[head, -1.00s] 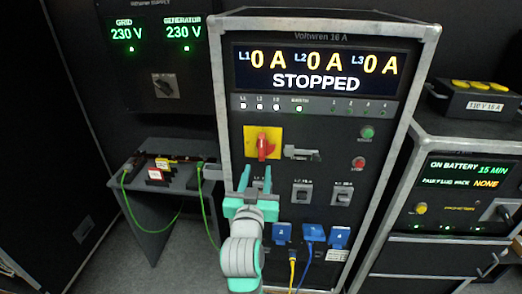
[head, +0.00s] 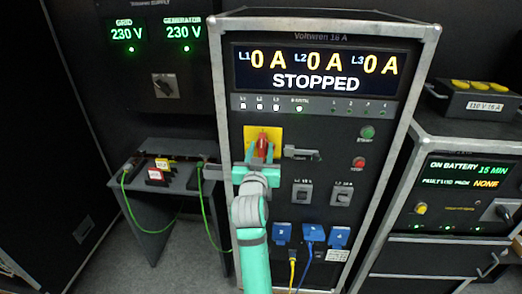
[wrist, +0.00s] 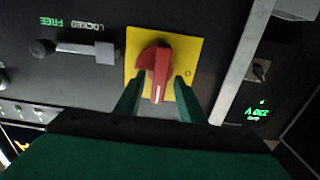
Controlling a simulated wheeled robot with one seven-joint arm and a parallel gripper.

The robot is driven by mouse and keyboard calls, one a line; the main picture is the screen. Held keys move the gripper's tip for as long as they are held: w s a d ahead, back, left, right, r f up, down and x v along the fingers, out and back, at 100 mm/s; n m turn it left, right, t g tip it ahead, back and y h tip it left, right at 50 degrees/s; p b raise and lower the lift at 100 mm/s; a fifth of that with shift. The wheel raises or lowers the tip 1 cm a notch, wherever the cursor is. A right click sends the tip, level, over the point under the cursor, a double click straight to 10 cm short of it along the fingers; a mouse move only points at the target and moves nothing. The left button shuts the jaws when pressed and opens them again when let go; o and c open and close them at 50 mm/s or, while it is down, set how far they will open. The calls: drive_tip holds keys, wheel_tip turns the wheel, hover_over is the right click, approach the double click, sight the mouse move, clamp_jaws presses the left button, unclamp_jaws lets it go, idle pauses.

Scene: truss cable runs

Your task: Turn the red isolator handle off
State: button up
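The red isolator handle (head: 262,143) sits on a yellow plate (head: 250,134) on the front of the Voltwren cabinet. In the wrist view the red handle (wrist: 154,70) stands out from the yellow plate (wrist: 187,48), and its white line points toward my gripper. My gripper (head: 259,158) is in front of the handle's lower part. In the wrist view my gripper (wrist: 157,84) is open, with one finger on each side of the handle. Gaps show between the fingers and the handle, so it is not clamped.
A slider (wrist: 75,48) marked FREE and LOCKED is beside the plate; it also shows in the head view (head: 303,153). The display (head: 315,70) reads STOPPED and 0 A. Green (head: 367,132) and red (head: 358,162) buttons are to the right. Blue plugs (head: 313,233) are below.

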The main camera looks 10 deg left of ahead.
drive_tip(key=shift+w, duration=0.1)
clamp_jaws()
drive_tip(key=shift+n, duration=0.3)
drive_tip(key=n, duration=0.3)
drive_tip(key=shift+a+n, duration=0.15)
drive_tip(key=shift+n, duration=0.15)
drive_tip(key=n, duration=0.4)
drive_tip(key=shift+a+f+n, duration=0.15)
drive_tip(key=shift+n, duration=0.15)
drive_tip(key=n, duration=0.4)
drive_tip(key=shift+f, duration=0.15)
drive_tip(key=shift+a+f+n, duration=0.1)
drive_tip(key=shift+n, duration=1.15)
drive_tip(key=shift+a+f+n, duration=0.1)
drive_tip(key=shift+n, duration=1.15)
